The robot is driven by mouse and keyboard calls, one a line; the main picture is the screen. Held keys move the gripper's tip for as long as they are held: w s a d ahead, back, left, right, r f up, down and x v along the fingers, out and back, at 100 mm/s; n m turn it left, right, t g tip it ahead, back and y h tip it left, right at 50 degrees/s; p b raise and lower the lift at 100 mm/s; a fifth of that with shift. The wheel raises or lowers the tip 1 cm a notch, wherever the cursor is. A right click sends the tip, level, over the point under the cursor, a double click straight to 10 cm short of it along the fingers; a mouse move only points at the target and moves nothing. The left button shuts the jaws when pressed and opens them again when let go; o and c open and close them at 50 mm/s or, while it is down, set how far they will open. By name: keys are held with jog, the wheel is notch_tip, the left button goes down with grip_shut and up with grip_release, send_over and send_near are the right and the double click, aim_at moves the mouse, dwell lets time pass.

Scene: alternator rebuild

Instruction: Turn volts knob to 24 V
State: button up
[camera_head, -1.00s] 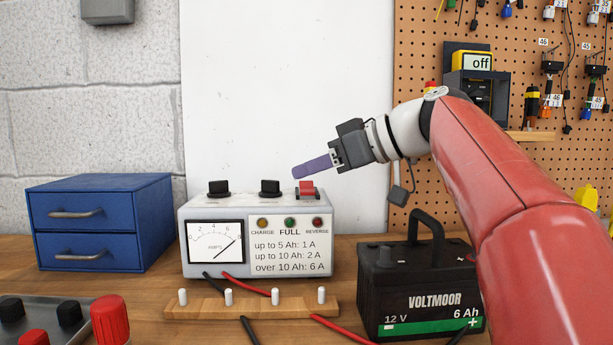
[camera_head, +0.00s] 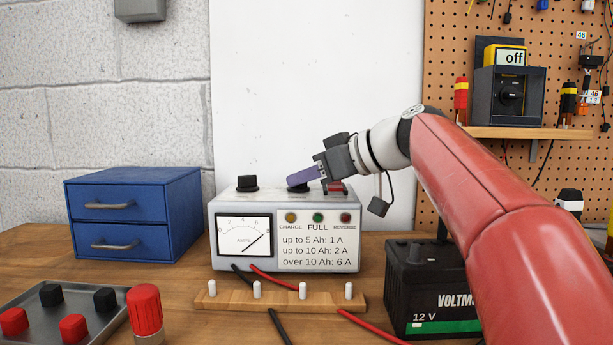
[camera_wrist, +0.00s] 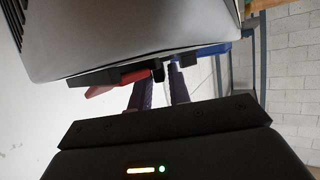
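The light grey charger box (camera_head: 285,265) stands on the bench with an amps meter (camera_head: 244,235) and two black knobs on top. The left knob (camera_head: 247,184) stands clear. The right knob (camera_head: 298,188) is partly hidden by my gripper's purple fingers (camera_head: 303,177), which slant down to it from the right. In the wrist view the fingers (camera_wrist: 159,92) stand apart, with a small dark piece between or just beyond their tips; contact cannot be told. A red switch (camera_head: 336,186) sits right beside the knob, under my gripper. The knob labels are unreadable.
A blue drawer cabinet (camera_head: 132,215) stands left of the charger. A wooden strip with white pegs (camera_head: 281,296) and cables lie in front. A black battery (camera_head: 425,290) is at the right, below my arm. A tray (camera_head: 30,312) holds red and black caps.

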grip_shut()
jog(key=shift+s+f+m+t+b, duration=0.1)
jog(key=shift+m+t+b, duration=0.2)
jog(key=shift+t+b, duration=0.1)
jog(key=shift+s+a+m+t+h+b, duration=0.1)
jog(key=shift+m+t+h+b, duration=0.25)
jog(key=shift+m+t+h, duration=0.25)
jog(key=m+t+h, duration=0.1)
jog(key=m+h, duration=0.1)
jog(key=shift+s+a+m+t, duration=0.2)
jog(key=shift+m+t, duration=0.1)
jog(key=shift+t, duration=0.1)
jog(key=m+h+p, duration=0.1)
jog(key=m+t+h, duration=0.1)
jog(key=h, duration=0.1)
jog(key=m+t+h+p, duration=0.1)
jog(key=m, duration=0.1)
jog(key=shift+a+r+h+p, duration=0.25)
jog(key=shift+h+p, duration=0.05)
jog(key=shift+p, duration=0.05)
jog(key=shift+a+f+m+t+h, duration=0.1)
jog(key=shift+m+t+h, duration=0.05)
jog(key=shift+m+h, duration=0.7)
jog(key=shift+a+f+m+t+h, duration=0.1)
jog(key=shift+m+t+h, duration=0.05)
jog(key=shift+m+h, duration=0.7)
jog(key=shift+h, duration=0.5)
jog(key=shift+o, duration=1.8)
grip_release()
